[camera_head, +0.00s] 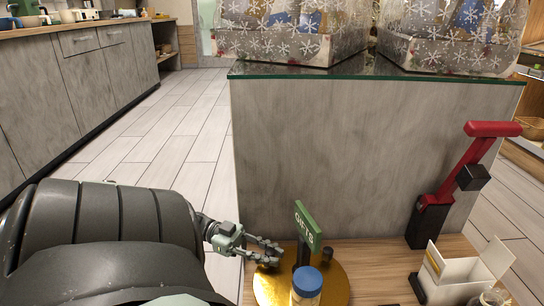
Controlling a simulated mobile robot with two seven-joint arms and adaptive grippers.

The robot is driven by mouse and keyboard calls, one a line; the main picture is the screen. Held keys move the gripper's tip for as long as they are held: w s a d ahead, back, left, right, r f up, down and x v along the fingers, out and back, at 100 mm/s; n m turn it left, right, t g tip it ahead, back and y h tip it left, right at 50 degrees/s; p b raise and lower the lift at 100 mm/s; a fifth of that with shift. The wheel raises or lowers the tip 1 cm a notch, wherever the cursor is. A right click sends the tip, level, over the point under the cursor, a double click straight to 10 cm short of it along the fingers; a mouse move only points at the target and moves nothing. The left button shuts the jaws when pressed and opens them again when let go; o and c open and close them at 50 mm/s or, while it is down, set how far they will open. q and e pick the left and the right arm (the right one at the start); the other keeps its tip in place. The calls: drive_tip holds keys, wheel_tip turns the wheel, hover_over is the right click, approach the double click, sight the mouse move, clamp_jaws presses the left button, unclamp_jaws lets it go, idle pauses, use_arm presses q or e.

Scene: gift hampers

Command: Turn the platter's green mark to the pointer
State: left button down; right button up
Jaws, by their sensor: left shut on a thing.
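The round gold platter (336,284) lies on the wooden counter at the bottom centre. My left gripper (273,255) reaches in from the left, low over the platter's back left edge. Its fingers are closed together on something small there, which they mostly hide. A green sign with white letters (308,226) stands on a dark post at the platter. A small dark knob (327,254) shows at the platter's back right. I cannot make out a green mark on the platter or the pointer. My right gripper is out of view.
A jar with a blue lid (307,281) stands at the front of the platter. To the right are a white open box (466,272) and a red and black lever device (462,187). A grey panel (350,150) rises behind, with wrapped hampers (290,42) on top.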

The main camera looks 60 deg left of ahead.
use_arm(q)
drive_tip(key=shift+a, duration=0.1)
drive_tip(key=c, duration=1.3)
unclamp_jaws()
drive_tip(key=v, duration=0.7)
drive_tip(key=shift+s+a, duration=0.15)
drive_tip(key=shift+a, duration=0.05)
drive_tip(key=shift+r, duration=0.1)
